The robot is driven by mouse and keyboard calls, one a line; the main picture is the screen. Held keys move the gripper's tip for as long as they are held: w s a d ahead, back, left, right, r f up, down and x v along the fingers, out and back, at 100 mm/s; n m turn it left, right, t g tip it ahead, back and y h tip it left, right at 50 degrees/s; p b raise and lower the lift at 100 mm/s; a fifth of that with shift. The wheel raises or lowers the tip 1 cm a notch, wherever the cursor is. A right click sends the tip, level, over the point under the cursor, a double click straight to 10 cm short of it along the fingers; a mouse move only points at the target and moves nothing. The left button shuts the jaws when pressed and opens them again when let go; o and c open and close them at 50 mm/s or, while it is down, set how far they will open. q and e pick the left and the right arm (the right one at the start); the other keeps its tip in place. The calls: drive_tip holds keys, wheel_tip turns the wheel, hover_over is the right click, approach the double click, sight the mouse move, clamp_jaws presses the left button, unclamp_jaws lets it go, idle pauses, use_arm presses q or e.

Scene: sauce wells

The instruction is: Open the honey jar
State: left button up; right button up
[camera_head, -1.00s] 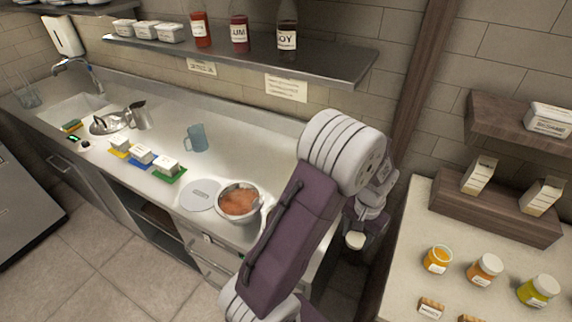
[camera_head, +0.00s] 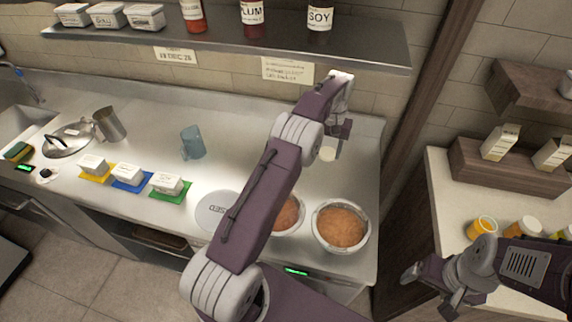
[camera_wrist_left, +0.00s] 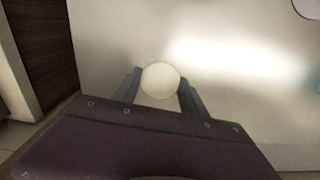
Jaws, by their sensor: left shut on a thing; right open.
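My left gripper (camera_head: 331,147) is shut on a pale round lid (camera_head: 327,154), held over the right end of the steel counter. In the left wrist view the lid (camera_wrist_left: 160,80) sits between the two fingers (camera_wrist_left: 160,95). An orange jar (camera_head: 481,227) stands on the right-hand worktop; its top looks uncovered, with orange contents showing. Its label is too small to read, so I cannot tell if it is the honey. My right gripper (camera_head: 431,289) is open and empty, in front of that worktop. Other jars (camera_head: 524,228) beside it are partly hidden by my right arm.
The steel counter (camera_head: 360,130) holds two bowls of orange-brown food, one (camera_head: 341,227) clear and one (camera_head: 288,213) partly behind my left arm. A blue mug (camera_head: 193,142) and several white tubs (camera_head: 167,184) stand further left. A bottle shelf (camera_head: 230,45) hangs above. Clear counter surrounds the held lid.

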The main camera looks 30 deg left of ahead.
use_arm(q)
drive_tip(key=shift+a+f, duration=0.15)
drive_tip(key=s+a+f, duration=0.1)
drive_tip(key=a+f, duration=0.1)
drive_tip(key=a, duration=0.1)
drive_tip(key=s+a+f+p, duration=0.1)
drive_tip(key=a+f, duration=0.1)
drive_tip(key=a, duration=0.1)
drive_tip(key=s+a+f, duration=0.2)
drive_tip(key=a, duration=0.2)
drive_tip(key=shift+a+f+p, duration=0.1)
drive_tip(key=shift+f+p, duration=0.2)
drive_tip(key=shift+p, duration=0.05)
wheel_tip(320, 180, down, 4)
drive_tip(key=shift+r+p, duration=0.2)
drive_tip(key=shift+p, duration=0.5)
drive_tip(key=shift+w+f, duration=0.1)
drive_tip(key=shift+f, duration=0.15)
drive_tip(key=shift+f+b, duration=0.35)
drive_tip(key=shift+b, duration=0.1)
